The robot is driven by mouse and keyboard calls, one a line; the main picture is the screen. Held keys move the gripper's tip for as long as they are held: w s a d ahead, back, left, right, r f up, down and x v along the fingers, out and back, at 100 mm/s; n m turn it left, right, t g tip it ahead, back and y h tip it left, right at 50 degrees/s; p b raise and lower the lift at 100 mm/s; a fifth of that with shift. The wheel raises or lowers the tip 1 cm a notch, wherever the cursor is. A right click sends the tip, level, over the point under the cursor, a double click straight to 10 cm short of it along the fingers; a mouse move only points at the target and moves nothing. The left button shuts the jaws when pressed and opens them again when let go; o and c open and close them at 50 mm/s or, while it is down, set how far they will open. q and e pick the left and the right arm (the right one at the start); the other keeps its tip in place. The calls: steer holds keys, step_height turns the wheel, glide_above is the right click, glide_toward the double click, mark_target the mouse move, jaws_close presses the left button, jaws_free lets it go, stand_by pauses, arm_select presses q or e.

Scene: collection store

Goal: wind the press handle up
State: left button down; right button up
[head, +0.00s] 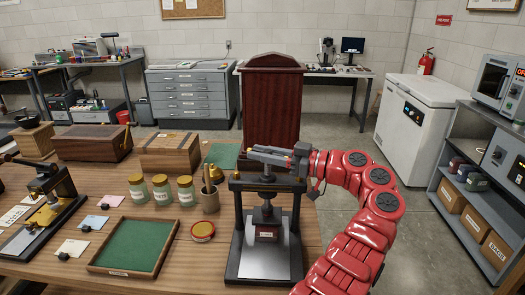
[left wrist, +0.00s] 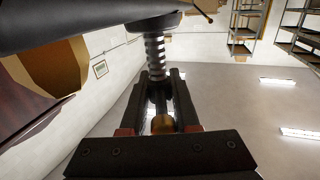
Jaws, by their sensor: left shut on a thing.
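The press (head: 232,225) is a black frame with a grey base plate, standing at the right end of the wooden table in the head view. Its screw carries a dark platen just above a small labelled block (head: 266,232). My left gripper (head: 262,153) reaches over the press top from the right and is shut on the press handle, largely hidden by the fingers. In the left wrist view, a brass end of the press handle (left wrist: 162,124) sits between the fingers. The threaded press screw (left wrist: 154,55) rises beyond the fingertips. My right gripper is not in view.
A tall dark red wooden case (head: 271,100) stands close behind. Grey shelving (head: 470,205) is at the right, with open floor before it.

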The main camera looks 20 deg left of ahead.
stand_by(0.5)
arm_select(q)
steer(key=c, duration=0.7)
jaws_free()
steer(key=shift+a, duration=0.1)
steer(key=shift+o, duration=0.2)
